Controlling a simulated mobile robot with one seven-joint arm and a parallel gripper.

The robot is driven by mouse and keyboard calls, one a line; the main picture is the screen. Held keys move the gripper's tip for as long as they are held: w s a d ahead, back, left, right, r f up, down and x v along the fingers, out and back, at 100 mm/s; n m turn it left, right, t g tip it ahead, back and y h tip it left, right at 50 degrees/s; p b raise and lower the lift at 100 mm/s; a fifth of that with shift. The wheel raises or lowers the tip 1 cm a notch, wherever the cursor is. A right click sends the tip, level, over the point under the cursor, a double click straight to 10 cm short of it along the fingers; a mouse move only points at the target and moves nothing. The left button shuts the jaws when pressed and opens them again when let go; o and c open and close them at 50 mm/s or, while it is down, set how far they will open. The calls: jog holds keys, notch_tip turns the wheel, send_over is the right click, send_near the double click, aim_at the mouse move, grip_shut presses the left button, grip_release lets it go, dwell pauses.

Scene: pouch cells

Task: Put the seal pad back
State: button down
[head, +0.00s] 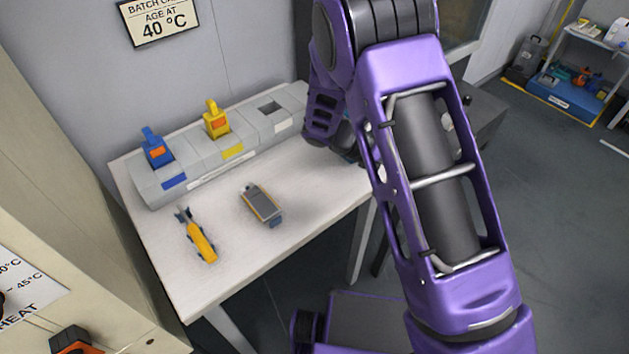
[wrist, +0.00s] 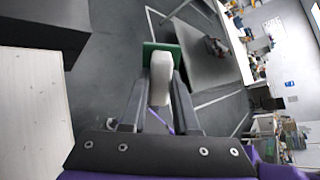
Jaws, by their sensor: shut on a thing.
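My gripper (wrist: 160,82) is shut on a pale block (wrist: 161,68) with a green plate (wrist: 149,48) at its far end, seen in the wrist view. The block sits between the two fingers, above the grey floor and right of the table edge in that view. I cannot tell for certain that it is the seal pad. In the head view my arm hides the gripper and the block. A grey rack (head: 203,169) at the back of the table holds a blue tool (head: 156,148) and a yellow tool (head: 216,120). Its right slot (head: 271,107) is empty.
On the white table (head: 285,245) lie a yellow-handled tool (head: 198,240) and a grey device with orange edges (head: 262,203), in front of the rack. A beige cabinet (head: 50,190) stands close at the left. The table's right front is clear.

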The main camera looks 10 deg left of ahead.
jog(key=a+m+g+y+b, duration=0.1)
jog(key=a+m+y, duration=0.2)
jog(key=m, duration=0.1)
jog(key=a+f+m+g+y+b, duration=0.1)
jog(key=a+m+y, duration=0.2)
jog(key=a, duration=0.1)
jog(key=a+m+g+y+b, duration=0.1)
jog(key=a+m+g+y, duration=0.1)
jog(key=a+m+y, duration=0.1)
jog(key=shift+a+f+m+y, duration=0.2)
jog(key=shift+f+m+y, duration=0.2)
jog(key=shift+m+y, duration=0.3)
jog(key=w+a+r+m+t+y+b, duration=0.1)
jog(key=w+a+r+m+t, duration=0.15)
jog(key=a, duration=0.35)
jog(key=w+a+r+m+t+y+b, duration=0.1)
jog(key=a+r+m, duration=0.25)
jog(key=a, duration=0.25)
jog(key=f, duration=0.5)
jog(key=f+b, duration=0.1)
jog(key=f, duration=0.3)
jog(key=shift+s+f+b, duration=0.2)
jog(key=shift+f+b, duration=0.1)
jog(key=shift+f, duration=0.1)
jog(key=c, duration=0.7)
grip_release()
jog(key=shift+f, duration=0.1)
jog(key=shift+o, duration=0.2)
